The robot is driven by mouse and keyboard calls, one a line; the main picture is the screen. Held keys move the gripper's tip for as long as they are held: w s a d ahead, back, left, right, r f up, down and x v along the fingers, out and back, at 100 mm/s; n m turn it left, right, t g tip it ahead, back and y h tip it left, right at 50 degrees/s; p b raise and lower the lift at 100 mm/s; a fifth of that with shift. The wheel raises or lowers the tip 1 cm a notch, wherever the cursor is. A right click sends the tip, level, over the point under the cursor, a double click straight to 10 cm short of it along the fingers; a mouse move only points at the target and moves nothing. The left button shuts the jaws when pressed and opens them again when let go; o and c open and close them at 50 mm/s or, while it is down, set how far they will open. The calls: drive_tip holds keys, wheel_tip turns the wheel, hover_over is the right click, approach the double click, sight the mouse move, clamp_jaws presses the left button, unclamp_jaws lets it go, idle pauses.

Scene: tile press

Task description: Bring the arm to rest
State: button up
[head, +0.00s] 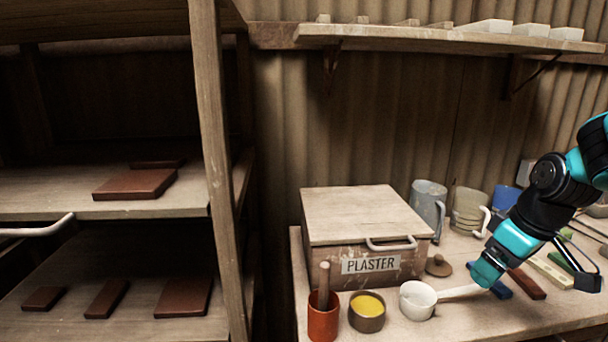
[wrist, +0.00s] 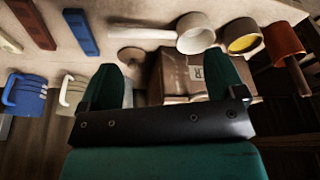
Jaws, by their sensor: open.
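My gripper (head: 487,273) is at the end of my teal and black arm, on the right of the head view. It appears over the bench near the handle of a white ladle (head: 418,300); its height above the handle is hard to tell. In the wrist view my gripper (wrist: 168,78) has its two teal fingers spread wide, with nothing held between them. Beyond the fingers show the plaster box (wrist: 180,72), a small round lid (wrist: 131,56) and the white ladle (wrist: 195,33).
The bench holds the closed plaster box (head: 365,220), a red pot (head: 323,318), a yellow-filled cup (head: 367,311), a grey jug (head: 428,205), a beaker (head: 468,208) and coloured bars (head: 526,283). A rack with brown tiles (head: 135,184) stands left. A wall shelf (head: 440,36) hangs above.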

drive_tip(key=s+a+r+n+g+y+p, duration=0.1)
drive_tip(key=s+a+r, duration=0.3)
drive_tip(key=s+a, duration=0.5)
drive_tip(key=s+a+r+n+g+y+p, duration=0.1)
drive_tip(key=s+a+r, duration=0.3)
drive_tip(key=s+a, duration=0.5)
drive_tip(key=a, duration=0.3)
drive_tip(key=shift+s+r+g+y+p, duration=0.25)
drive_tip(key=shift+s+g+y+p, duration=0.05)
drive_tip(key=shift+s+g+p, duration=0.1)
